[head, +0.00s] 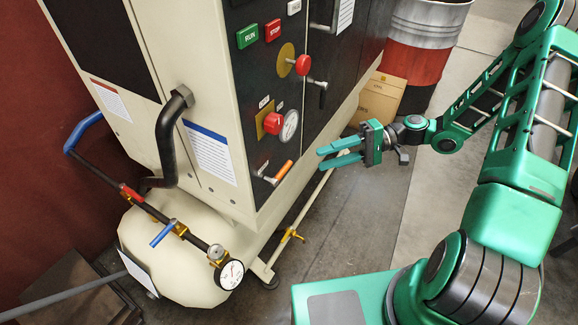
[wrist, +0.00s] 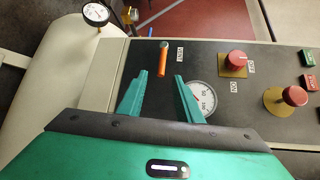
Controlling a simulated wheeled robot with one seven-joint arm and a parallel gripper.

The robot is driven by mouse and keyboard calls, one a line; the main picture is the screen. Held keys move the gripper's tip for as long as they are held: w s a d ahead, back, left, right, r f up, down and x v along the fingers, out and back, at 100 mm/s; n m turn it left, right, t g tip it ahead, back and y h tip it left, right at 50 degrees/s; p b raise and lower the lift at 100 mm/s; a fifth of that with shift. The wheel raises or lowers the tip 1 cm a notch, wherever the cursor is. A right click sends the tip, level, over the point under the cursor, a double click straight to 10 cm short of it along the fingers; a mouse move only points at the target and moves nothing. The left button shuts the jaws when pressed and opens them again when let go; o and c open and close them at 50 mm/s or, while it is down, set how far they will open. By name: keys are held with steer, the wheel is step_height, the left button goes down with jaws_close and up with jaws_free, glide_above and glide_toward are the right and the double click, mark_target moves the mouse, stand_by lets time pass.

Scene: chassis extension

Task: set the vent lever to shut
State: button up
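A lever with an orange grip (head: 283,171) is on the lower part of the dark machine panel. It is the likely vent lever, but its label is too small to read surely. In the head view the grip slants up to the right from its pivot. The lever also shows in the wrist view (wrist: 162,62), just beyond and between my fingertips. My gripper (head: 321,159) is open and empty, with its green fingers pointing at the panel from the right. It is apart from the lever in the head view. Both fingers also show in the wrist view (wrist: 160,76).
Above the lever are a gauge (head: 289,126), a red knob (head: 273,123) and a red mushroom button (head: 302,64). A cardboard box (head: 380,98) and a red-banded drum (head: 415,60) stand behind.

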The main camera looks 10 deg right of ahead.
mark_target(282, 173)
steer(key=x, duration=1.1)
steer(key=shift+r, duration=0.25)
steer(key=shift+w, duration=0.1)
jaws_close()
